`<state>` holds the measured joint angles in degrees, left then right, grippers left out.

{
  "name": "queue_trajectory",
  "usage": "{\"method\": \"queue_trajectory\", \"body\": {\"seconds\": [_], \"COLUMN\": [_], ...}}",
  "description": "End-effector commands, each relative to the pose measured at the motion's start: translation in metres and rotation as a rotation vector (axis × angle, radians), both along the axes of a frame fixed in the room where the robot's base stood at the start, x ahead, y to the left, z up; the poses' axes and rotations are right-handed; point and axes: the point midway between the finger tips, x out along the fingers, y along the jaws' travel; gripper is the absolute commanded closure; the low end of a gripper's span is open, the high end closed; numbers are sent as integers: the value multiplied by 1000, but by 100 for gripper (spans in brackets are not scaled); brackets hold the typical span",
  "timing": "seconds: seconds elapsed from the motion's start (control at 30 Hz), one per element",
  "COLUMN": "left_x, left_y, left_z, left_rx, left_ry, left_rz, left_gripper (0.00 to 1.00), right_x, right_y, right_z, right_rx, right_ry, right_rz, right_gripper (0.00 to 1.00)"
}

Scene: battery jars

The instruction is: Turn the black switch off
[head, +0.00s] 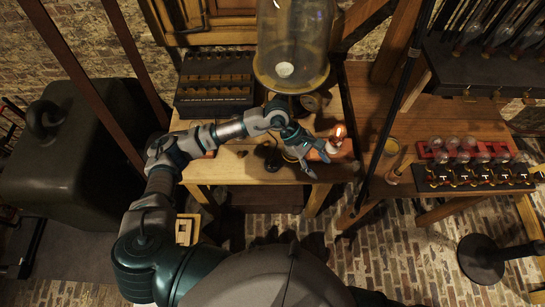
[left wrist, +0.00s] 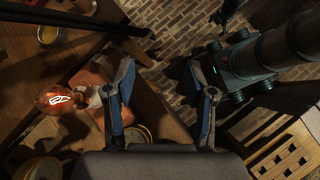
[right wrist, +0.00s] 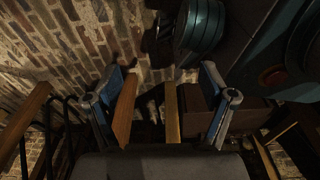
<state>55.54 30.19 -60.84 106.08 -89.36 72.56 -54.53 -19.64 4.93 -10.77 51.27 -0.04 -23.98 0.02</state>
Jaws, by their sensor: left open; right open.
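A lit bulb (head: 338,131) stands on a reddish base (head: 340,149) at the right end of the wooden table. It glows orange in the left wrist view (left wrist: 62,99). A small dark object (head: 272,157), possibly the black switch, is on the table left of my left gripper; I cannot make out its lever. My left gripper (head: 318,165) is open over the table's front right part, beside the bulb base. Its fingers (left wrist: 161,68) are empty, with the bulb to their left. My right gripper (right wrist: 162,72) is open, seen only in the right wrist view; nothing is clearly held.
A large glass jar (head: 291,50) stands behind my left gripper. A black slotted box (head: 215,82) is at the table's back left. Rows of small bulbs (head: 470,155) are on the right bench. A black stand base (head: 483,258) is on the brick floor (head: 400,265).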

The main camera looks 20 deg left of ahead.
Motion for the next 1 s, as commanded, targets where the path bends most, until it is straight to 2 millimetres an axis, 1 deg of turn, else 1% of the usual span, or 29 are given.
{"method": "queue_trajectory", "body": {"seconds": [0.03, 0.07, 0.1, 0.13, 0.2, 0.3, 0.37, 0.43, 0.53, 1.0], "left_x": [21, 31, 42, 50, 63, 73, 75, 75, 74, 73], "left_y": [33, 53, 79, 96, 129, 156, 162, 164, 163, 162], "left_z": [-8, -12, -14, -14, -10, -5, -6, -12, -28, -136], "left_rx": [163, 257, 371, 447, 585, 695, 720, 727, 725, 720], "left_ry": [-82, -120, -157, -180, -212, -230, -231, -230, -227, -227], "left_rz": [-34, -54, -75, -88, -105, -115, -117, -118, -119, -119], "left_gripper": [45, 45, 45, 45, 45, 45, 45, 45, 45, 45], "right_x": [-15, -23, -33, -39, -50, -59, -61, -62, -61, -60], "right_y": [-3, -4, -6, -7, -10, -12, -12, -12, -12, -12], "right_z": [-9, -13, -17, -20, -24, -27, -27, -26, -24, -12], "right_rx": [-2, -3, -4, -4, -5, -5, -5, -5, -5, -6], "right_ry": [12, 16, 20, 22, 27, 31, 31, 31, 31, 31], "right_rz": [2, 3, 4, 5, 7, 8, 8, 9, 9, 8], "right_gripper": [17, 17, 17, 17, 17, 17, 17, 17, 17, 17]}}
